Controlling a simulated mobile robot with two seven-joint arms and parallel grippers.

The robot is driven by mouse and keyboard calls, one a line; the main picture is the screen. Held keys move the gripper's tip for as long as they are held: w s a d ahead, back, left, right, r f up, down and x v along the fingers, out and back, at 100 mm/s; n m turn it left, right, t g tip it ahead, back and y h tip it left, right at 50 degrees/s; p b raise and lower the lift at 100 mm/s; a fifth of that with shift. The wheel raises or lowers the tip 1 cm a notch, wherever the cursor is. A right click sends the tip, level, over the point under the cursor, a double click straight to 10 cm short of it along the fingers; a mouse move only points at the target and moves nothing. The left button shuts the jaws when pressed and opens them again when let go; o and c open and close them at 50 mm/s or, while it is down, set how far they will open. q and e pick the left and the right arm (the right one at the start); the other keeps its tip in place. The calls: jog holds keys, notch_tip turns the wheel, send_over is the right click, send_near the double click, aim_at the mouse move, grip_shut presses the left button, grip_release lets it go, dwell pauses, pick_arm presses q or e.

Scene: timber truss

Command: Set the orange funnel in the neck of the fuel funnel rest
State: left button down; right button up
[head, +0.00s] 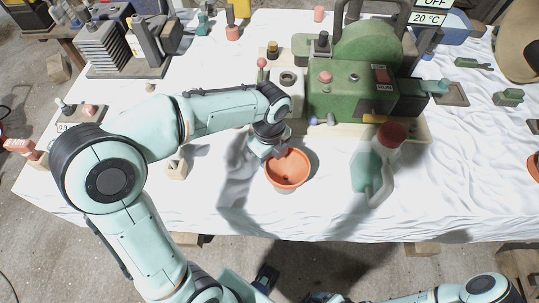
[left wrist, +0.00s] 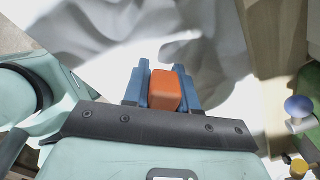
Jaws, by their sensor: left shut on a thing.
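In the left wrist view an orange block-like part of the funnel (left wrist: 166,90) sits between the blue fingers of the left gripper (left wrist: 163,88). A pale block with a dark round ring (head: 288,79) stands behind the gripper; it may be the fuel funnel rest, but I cannot tell for sure. My right gripper is barely visible at the bottom edge.
A green machine (head: 355,85) stands on a board behind the funnel. A green jug with a red cap (head: 370,170) is to the right of it. A small wooden block (head: 176,168) stands to the left. The front cloth is mostly clear.

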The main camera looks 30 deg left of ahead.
pick_arm(q)
jog(key=shift+f, duration=0.3)
pick_arm(e)
jog(key=shift+s+f, duration=0.1)
jog(key=shift+f, duration=0.1)
pick_arm(q)
jog(key=c, duration=0.8)
grip_release()
notch_tip(320, 180, up, 13)
jog(key=shift+f+p, duration=0.1)
jog(key=shift+p, duration=0.9)
jog(key=shift+r, duration=0.35)
pick_arm(e)
jog(key=r, duration=0.1)
jog(key=w+r, duration=0.1)
jog(key=shift+w+r, duration=0.1)
jog(key=shift+r, duration=0.2)
